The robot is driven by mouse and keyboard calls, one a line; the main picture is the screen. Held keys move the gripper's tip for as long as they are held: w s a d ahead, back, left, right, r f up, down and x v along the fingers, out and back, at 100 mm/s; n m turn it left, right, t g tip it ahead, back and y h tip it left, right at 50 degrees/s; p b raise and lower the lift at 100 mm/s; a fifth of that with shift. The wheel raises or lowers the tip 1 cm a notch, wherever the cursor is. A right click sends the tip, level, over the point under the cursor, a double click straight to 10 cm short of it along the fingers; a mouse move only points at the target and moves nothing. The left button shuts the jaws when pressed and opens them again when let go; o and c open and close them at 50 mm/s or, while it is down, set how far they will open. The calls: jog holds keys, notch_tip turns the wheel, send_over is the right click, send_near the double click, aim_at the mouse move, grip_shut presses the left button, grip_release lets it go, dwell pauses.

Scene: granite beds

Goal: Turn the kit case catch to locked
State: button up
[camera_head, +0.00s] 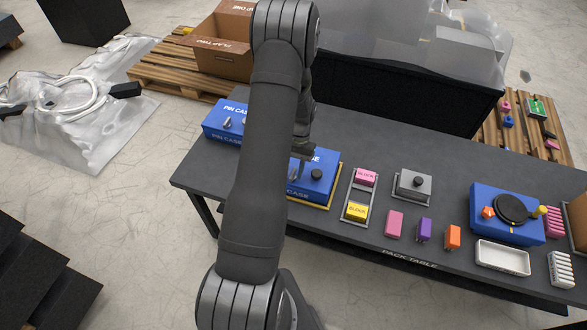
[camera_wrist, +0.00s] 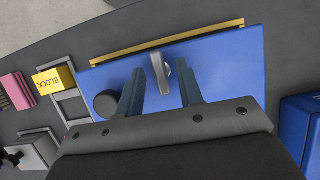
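The kit case is a blue box on the pack table, partly hidden by my arm in the head view (camera_head: 325,160); its blue top fills the middle of the wrist view (camera_wrist: 230,65). A grey upright catch (camera_wrist: 160,75) stands on that top, and a dark round knob (camera_wrist: 106,103) sits to its left. My gripper (camera_wrist: 159,67) is open, with one finger on each side of the catch and a visible gap to each. In the head view my gripper (camera_head: 300,160) is over the case, and the catch is hard to make out there.
A blue pin case (camera_head: 225,118) stands to the left on the table. To the right are a grey tray with pink and yellow blocks (camera_head: 344,215), a grey box with a knob (camera_head: 413,186), loose blocks, and a blue box with a black disc (camera_head: 485,222). A black bin (camera_head: 400,95) stands behind.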

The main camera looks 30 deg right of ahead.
jog(key=shift+r, duration=0.1)
jog(key=v, duration=1.7)
jog(key=shift+w, duration=0.15)
jog(key=x, duration=1.7)
